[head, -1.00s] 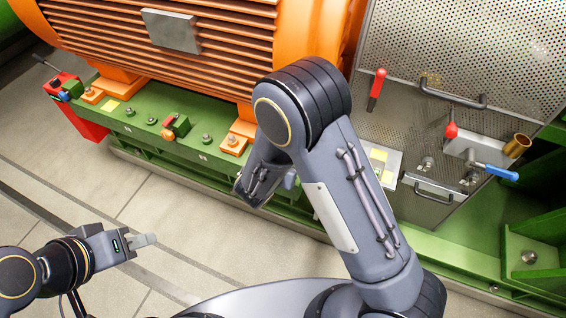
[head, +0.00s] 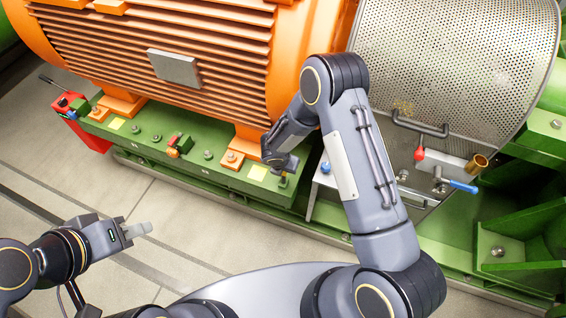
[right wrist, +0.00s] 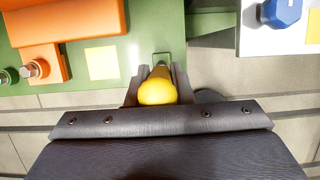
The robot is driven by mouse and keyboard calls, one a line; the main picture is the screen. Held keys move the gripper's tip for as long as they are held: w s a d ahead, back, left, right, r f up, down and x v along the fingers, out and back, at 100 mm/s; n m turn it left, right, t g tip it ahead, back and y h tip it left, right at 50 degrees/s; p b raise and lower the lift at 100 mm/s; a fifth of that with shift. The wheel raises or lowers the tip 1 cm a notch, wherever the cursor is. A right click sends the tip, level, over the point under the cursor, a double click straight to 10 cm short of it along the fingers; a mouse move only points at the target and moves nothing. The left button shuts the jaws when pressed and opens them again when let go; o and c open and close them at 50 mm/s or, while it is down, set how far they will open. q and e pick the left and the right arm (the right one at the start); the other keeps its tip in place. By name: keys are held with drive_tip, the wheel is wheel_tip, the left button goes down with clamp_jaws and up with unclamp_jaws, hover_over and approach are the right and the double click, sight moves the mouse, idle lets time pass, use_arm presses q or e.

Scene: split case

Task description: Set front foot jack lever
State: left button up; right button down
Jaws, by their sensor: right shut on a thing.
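A lever with a rounded yellow knob (right wrist: 158,90) stands at the front edge of the green base, in the middle of the right wrist view. My right gripper (right wrist: 158,82) is shut on it, one finger on each side of the knob.
Right of my gripper is a white plate with a blue knob (right wrist: 281,12). A perforated guard (head: 450,60) stands behind my arm, with a red handle (head: 419,153) and blue-handled lever (head: 463,186) below. A red block (head: 90,135) is at far left. Floor in front is clear.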

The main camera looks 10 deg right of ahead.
idle(0.3)
drive_tip(key=c, duration=1.3)
unclamp_jaws()
drive_tip(key=v, duration=0.7)
drive_tip(key=shift+s+r, duration=0.1)
drive_tip(key=shift+r, duration=0.25)
